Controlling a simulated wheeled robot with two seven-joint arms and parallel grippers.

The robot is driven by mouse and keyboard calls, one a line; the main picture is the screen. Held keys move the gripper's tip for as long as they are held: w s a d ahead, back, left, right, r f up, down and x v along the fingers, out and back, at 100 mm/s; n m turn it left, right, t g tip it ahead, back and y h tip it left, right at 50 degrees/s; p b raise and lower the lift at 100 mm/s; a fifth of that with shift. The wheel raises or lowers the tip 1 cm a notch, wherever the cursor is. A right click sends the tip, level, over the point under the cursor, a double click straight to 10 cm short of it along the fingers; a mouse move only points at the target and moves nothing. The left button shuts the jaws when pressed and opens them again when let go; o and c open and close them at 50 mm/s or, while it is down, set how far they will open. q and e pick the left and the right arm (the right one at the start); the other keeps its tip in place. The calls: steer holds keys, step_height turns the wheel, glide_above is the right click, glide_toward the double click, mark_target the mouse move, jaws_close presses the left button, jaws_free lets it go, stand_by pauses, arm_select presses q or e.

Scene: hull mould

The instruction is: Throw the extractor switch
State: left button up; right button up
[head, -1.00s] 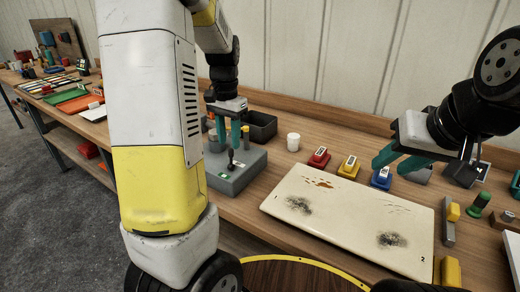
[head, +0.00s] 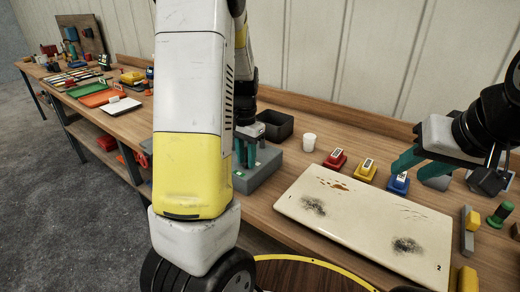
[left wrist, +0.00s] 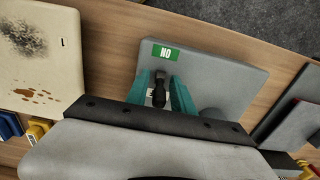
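The extractor switch is a grey box (head: 262,172) on the bench with a black lever (left wrist: 159,90) on top. In the left wrist view a green label (left wrist: 165,53) reads ON upside down beside the lever; a second, white label is mostly hidden. My left gripper (head: 245,161) is down at the box, its teal fingers on either side of the lever. The fingers look apart, with narrow gaps to the lever. My left arm hides part of the box in the head view. My right gripper (head: 408,178) is open and empty above the bench at right.
A cream panel (head: 365,225) with dark stains lies right of the box. A white cup (head: 309,142) and a dark bin (head: 272,125) stand behind the box.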

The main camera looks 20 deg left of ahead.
arm_select(q)
jaws_close()
steer(key=shift+w, duration=0.1)
steer(key=shift+w+d+f+g+y, duration=0.1)
steer(key=shift+w+g+y, duration=0.2)
steer(key=shift+g, duration=0.6)
steer(key=g, duration=0.1)
steer(key=g+y, duration=0.1)
steer(key=g, duration=0.1)
steer(key=shift+w+d, duration=0.1)
steer(key=shift+w, duration=0.1)
steer(key=shift+o, duration=1.5)
jaws_free()
